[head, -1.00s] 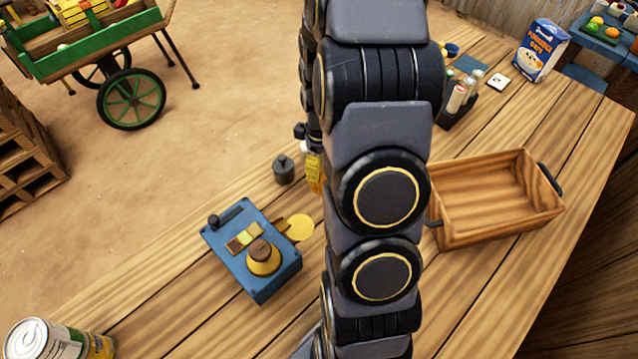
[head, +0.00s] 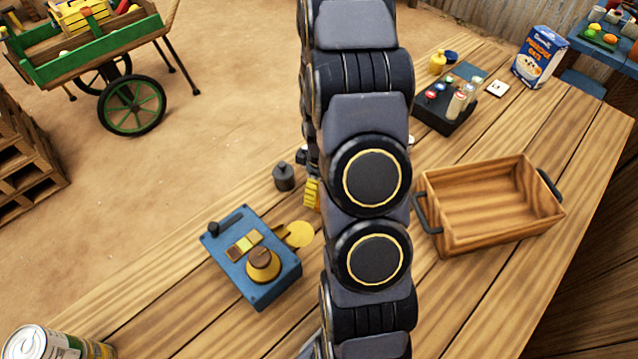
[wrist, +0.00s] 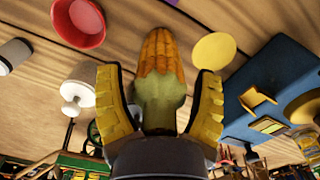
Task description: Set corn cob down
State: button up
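The corn cob (wrist: 160,55), orange-yellow with a pale green husk end, is in the wrist view between the two yellow ribbed fingers of my gripper (wrist: 160,100). The fingers press its husk end near their bases, and its kernel end points away past the fingertips toward the table. In the head view only a yellow finger of my gripper (head: 312,193) shows beside my arm; the cob cannot be made out there.
An empty wooden tray (head: 480,240) with dark handles stands right of my arm. A dark weight (head: 283,177) is near the far table edge. A red bowl (wrist: 80,22) shows in the wrist view.

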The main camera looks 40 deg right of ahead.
notch_tip(320, 180, up, 11)
jog(key=shift+f, duration=0.1)
jog(key=shift+a+r, duration=0.1)
jog(key=shift+r, duration=0.65)
jog(key=s+a+r+m, duration=0.2)
jog(key=s+a+r, duration=0.2)
jog(key=a+r, duration=0.5)
jog(key=s+a+r+m+g, duration=0.1)
jog(key=s+a+r+m, duration=0.1)
jog(key=s+a, duration=0.9)
jog(key=shift+s+a+r+m+g, duration=0.3)
jog(key=shift+s, duration=0.35)
